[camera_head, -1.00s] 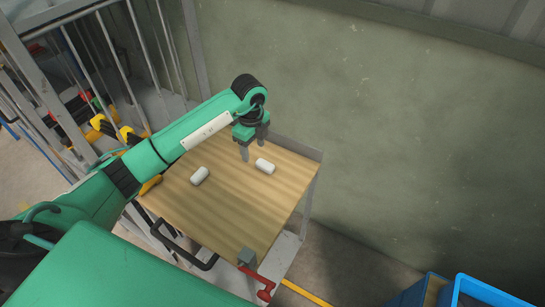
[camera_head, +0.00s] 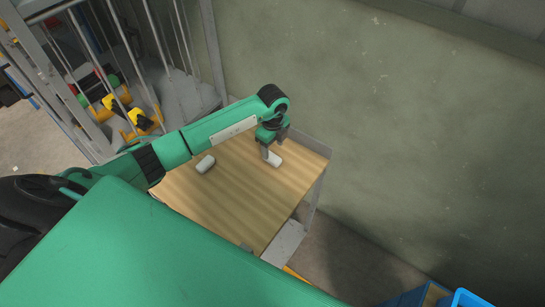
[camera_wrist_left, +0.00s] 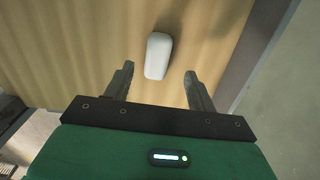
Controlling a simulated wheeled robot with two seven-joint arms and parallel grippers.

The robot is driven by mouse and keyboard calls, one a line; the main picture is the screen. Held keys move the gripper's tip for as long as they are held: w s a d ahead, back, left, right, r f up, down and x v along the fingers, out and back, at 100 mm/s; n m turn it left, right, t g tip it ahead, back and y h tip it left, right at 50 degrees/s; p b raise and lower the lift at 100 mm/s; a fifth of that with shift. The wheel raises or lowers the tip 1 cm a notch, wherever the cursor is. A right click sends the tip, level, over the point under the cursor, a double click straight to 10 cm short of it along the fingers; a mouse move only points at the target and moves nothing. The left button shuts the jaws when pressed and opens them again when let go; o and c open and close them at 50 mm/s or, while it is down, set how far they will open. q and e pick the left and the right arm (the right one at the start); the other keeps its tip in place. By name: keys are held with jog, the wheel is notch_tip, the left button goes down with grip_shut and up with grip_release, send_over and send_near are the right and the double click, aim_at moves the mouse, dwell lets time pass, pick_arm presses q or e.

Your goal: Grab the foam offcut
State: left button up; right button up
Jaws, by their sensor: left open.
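Two small white rounded blocks lie on the wooden top of a cart; I cannot tell by looks which one is the foam offcut. One block (camera_head: 205,164) is on the left of the board, and the other block (camera_head: 276,160) is near the far right edge. My left gripper (camera_head: 274,146) is at the right block, its fingers partly in front of it. In the left wrist view a white block (camera_wrist_left: 158,55) shows ahead of the open fingers (camera_wrist_left: 159,72), roughly centred between them, with a gap on both sides. My right gripper is not in view.
The wooden cart top (camera_head: 245,205) has a grey raised lip (camera_head: 308,146) at its far side, close to the green wall (camera_head: 400,130). A metal barred rack (camera_head: 160,70) stands at the left. A blue crate (camera_head: 468,298) is at lower right.

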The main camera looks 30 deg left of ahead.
aim_at(272, 156)
pick_arm(q)
jog(key=f+p, duration=0.2)
jog(key=f, duration=0.2)
jog(key=shift+s+f, duration=0.1)
jog(key=shift+s, duration=0.1)
jog(key=shift+f, duration=0.4)
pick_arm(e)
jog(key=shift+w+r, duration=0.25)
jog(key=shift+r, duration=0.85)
pick_arm(q)
jog(key=shift+c, duration=0.3)
jog(key=c, duration=1)
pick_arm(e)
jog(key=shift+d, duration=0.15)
